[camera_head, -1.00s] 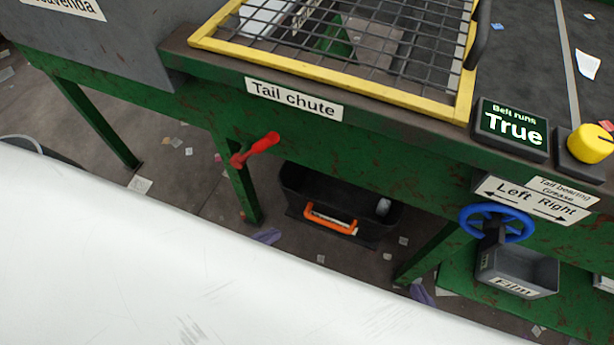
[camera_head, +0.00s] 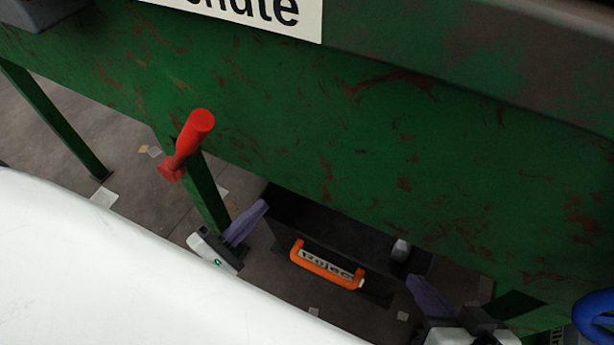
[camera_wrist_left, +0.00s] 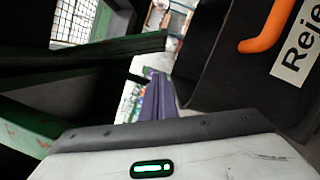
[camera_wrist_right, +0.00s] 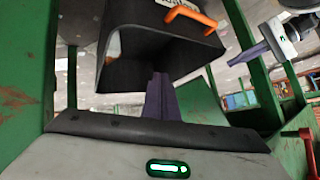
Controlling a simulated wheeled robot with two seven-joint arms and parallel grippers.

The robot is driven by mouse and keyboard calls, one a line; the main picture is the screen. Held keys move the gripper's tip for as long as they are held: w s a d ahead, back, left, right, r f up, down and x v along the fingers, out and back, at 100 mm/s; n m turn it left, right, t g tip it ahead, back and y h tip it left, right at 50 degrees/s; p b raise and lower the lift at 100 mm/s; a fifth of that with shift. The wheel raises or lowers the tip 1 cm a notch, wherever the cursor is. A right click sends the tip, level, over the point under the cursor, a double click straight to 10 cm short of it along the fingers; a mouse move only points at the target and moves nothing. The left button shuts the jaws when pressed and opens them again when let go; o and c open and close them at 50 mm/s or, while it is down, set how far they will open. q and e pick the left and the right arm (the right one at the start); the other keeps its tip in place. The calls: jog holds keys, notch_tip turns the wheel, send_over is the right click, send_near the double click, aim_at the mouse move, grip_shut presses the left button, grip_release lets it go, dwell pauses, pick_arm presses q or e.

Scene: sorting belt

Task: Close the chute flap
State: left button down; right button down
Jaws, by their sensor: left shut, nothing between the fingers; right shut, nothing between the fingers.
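A red lever handle (camera_head: 187,144) sticks out from the green frame below the cropped chute sign (camera_head: 250,12) in the head view. I cannot make out the chute flap itself. My left gripper (camera_head: 262,206) has its purple fingers shut and empty, below and right of the red lever, apart from it. Its fingers also show in the left wrist view (camera_wrist_left: 157,92). My right gripper (camera_head: 414,282) is shut and empty at the lower right, right of the bin's orange handle. Its fingers also show in the right wrist view (camera_wrist_right: 158,90).
A black reject bin (camera_head: 320,225) with an orange handle (camera_head: 325,270) stands under the green frame (camera_head: 400,140), between my grippers. A blue handwheel (camera_head: 597,315) is at the right edge. Green legs (camera_head: 55,120) stand at the left. Paper scraps lie on the floor.

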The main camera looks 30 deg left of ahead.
pick_arm(q)
jog(key=shift+s+r, duration=0.1)
jog(key=shift+s, duration=0.1)
pick_arm(e)
jog(key=shift+s+r, duration=0.1)
jog(key=shift+s, duration=0.15)
pick_arm(q)
jog(key=shift+w+d, duration=0.1)
jog(key=w+d+r+b, duration=0.2)
jog(key=w+d, duration=0.4)
jog(key=w, duration=0.3)
jog(key=shift+w+r, duration=0.15)
jog(key=shift+r, duration=0.35)
pick_arm(e)
jog(key=shift+w+a+r+t+y, duration=0.15)
jog(key=shift+a+r+y, duration=0.15)
jog(key=shift+r, duration=0.15)
jog(key=shift+s+a+r+t+y, duration=0.15)
jog(key=shift+a+r+y, duration=0.1)
jog(key=shift+r, duration=0.2)
jog(key=shift+w, duration=0.1)
